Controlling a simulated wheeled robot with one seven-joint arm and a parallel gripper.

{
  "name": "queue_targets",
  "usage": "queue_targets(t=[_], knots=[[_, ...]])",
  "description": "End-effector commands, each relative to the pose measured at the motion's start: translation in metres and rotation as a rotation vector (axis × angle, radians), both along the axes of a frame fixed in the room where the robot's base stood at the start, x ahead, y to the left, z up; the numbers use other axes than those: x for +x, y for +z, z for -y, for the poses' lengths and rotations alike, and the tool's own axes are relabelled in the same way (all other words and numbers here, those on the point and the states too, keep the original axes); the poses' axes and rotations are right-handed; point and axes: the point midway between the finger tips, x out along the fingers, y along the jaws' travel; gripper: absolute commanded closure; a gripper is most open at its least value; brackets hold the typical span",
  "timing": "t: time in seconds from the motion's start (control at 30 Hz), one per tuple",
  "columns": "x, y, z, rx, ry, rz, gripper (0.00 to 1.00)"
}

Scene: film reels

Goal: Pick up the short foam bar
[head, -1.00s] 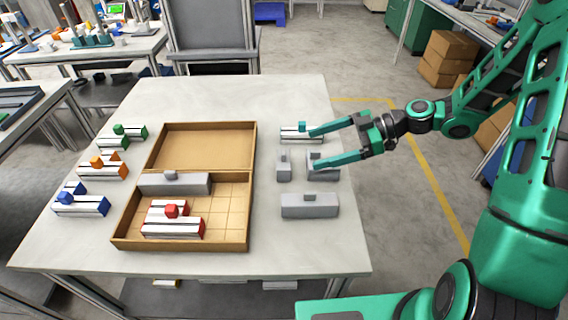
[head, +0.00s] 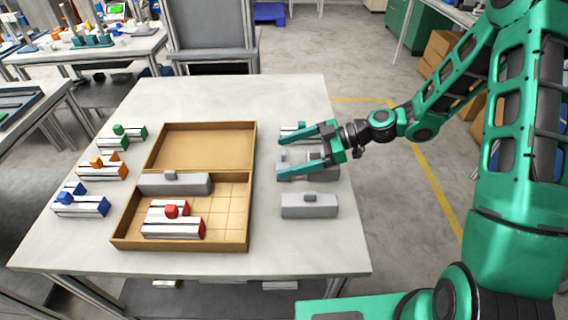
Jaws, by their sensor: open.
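The short foam bar (head: 284,158) is a small grey block with a knob on top, on the right part of the table. My gripper (head: 281,159) is open, with one finger at the bar's far side and one at its near side. The near finger hides part of the bar. I cannot tell whether either finger touches it.
A mid-length grey bar (head: 326,173) lies just right, partly under my gripper. A longer grey bar (head: 309,207) lies nearer. The wooden tray (head: 248,215) holds a grey bar (head: 174,185) and red pieces (head: 174,228).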

Motion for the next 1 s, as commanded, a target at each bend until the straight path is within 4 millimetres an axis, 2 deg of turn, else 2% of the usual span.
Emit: queue_targets(t=[0.07, 0.2, 0.27, 0.73, 0.87, 1.0], knots=[[0.0, 0.0, 0.0, 0.0, 0.0, 0.0, 0.09], [0.0, 0.0, 0.0, 0.0, 0.0, 0.0, 0.4], [0.0, 0.0, 0.0, 0.0, 0.0, 0.0, 0.53], [0.0, 0.004, 0.001, -0.001, 0.0, 0.002, 0.53], [0.0, 0.013, 0.001, -0.001, -0.001, 0.004, 0.53], [0.001, 0.035, 0.001, -0.001, -0.001, 0.006, 0.53]])
